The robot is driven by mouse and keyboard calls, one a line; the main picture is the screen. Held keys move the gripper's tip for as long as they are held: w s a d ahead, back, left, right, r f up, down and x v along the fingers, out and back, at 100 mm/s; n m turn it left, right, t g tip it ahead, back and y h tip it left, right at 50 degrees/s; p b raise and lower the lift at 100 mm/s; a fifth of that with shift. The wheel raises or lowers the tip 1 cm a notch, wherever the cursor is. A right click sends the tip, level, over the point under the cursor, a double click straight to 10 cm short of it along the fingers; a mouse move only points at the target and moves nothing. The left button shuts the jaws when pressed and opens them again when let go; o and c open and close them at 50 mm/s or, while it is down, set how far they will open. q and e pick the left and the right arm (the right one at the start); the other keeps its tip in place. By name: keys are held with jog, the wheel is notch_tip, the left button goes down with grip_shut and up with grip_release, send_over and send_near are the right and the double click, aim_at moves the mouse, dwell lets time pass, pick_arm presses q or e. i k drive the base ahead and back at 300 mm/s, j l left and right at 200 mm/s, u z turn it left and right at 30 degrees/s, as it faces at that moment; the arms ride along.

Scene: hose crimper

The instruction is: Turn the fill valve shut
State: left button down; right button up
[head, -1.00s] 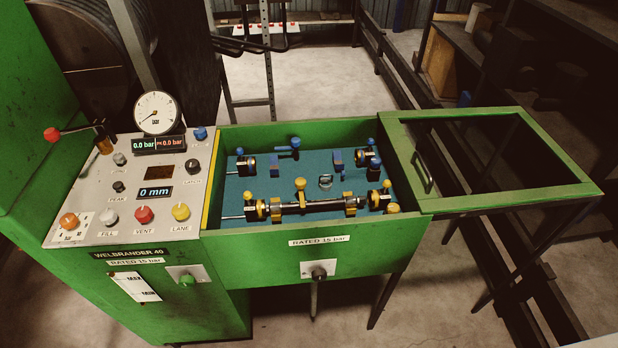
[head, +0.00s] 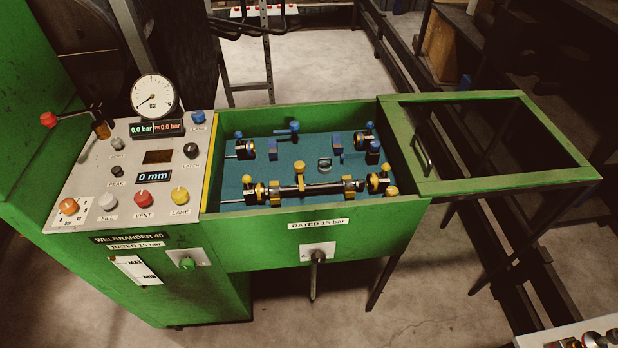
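The fill valve (head: 107,201) is a small grey-white knob above the FILL label, at the front left of the sloped grey control panel (head: 140,222). Its exact turn position is too small to read. A red VENT knob (head: 143,199) and a yellow LANE knob (head: 180,195) sit to its right. An orange knob (head: 69,206) sits to its left. The round gauge (head: 154,96) stands at the back of the panel. The displays (head: 155,129) below it read 0.0 bar, and the lower display (head: 154,176) reads 0 mm. Neither of my grippers shows.
A green trough (head: 265,238) right of the panel holds clamps and a dark hose along its front. Its open framed lid (head: 510,186) extends right. A red-knobbed lever (head: 49,119) sticks out at the panel's back left. Space above the panel is clear.

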aim_at(107, 201)
jog(key=u, duration=1.35)
